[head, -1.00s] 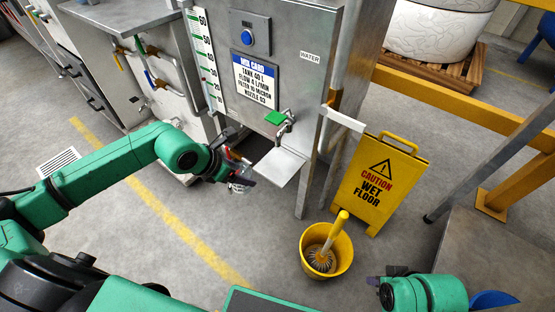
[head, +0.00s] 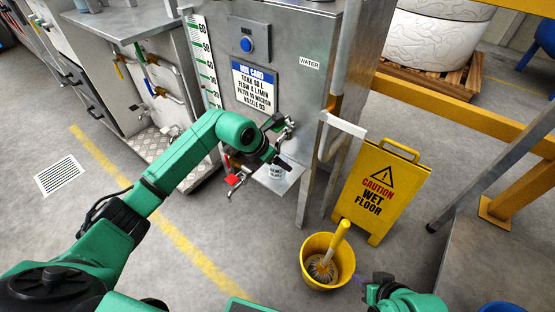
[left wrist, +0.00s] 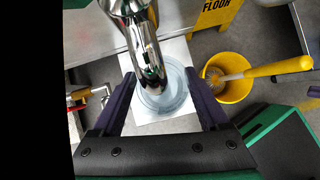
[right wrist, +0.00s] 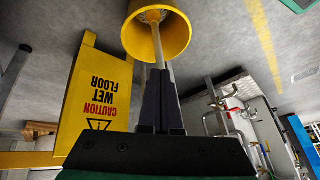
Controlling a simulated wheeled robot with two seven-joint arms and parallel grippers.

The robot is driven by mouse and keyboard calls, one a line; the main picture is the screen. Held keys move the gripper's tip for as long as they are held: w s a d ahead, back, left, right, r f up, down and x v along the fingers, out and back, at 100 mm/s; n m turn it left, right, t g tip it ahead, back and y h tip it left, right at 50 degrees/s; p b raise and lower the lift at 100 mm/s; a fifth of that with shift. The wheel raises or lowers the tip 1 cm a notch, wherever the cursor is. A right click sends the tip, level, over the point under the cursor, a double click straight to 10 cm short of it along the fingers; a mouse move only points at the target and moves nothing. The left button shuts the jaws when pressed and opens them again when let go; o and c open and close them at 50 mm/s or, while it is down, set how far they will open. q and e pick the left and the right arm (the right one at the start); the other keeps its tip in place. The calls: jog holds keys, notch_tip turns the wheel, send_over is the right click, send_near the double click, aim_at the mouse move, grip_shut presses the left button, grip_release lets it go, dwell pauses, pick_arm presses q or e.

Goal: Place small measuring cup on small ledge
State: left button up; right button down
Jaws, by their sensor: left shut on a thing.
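My left gripper (head: 283,161) is shut on the small measuring cup (head: 276,172), a small pale cup. The cup is over the small ledge (head: 291,182), a grey metal plate on the front of the tank cabinet. I cannot tell whether its base touches the ledge. In the left wrist view the cup (left wrist: 177,101) is clear and bluish, between the two fingers (left wrist: 163,92), with a shiny metal tap spout above it and the ledge (left wrist: 178,50) behind. My right gripper (head: 372,284) is low at the right; in the right wrist view its fingers (right wrist: 161,80) are together, with nothing visibly held.
The tap (left wrist: 143,40) stands close over the cup. A red-handled valve (head: 233,181) is left of the ledge. A yellow bucket (head: 343,268) with a brush and a wet floor sign (head: 378,190) stand at the right.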

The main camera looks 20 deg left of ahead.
pick_arm(q)
jog(key=o, duration=1.2)
jog(key=p+v, duration=0.2)
jog(key=v, duration=1)
jog(key=shift+p, duration=0.3)
pick_arm(e)
jog(key=s+d+r+g+h, duration=0.2)
jog(key=s+d+r+g, duration=0.1)
jog(key=s+d+r, duration=0.1)
jog(key=shift+s+d+r+m, duration=0.3)
jog(key=shift+d+r, duration=0.2)
jog(key=shift+d, duration=0.45)
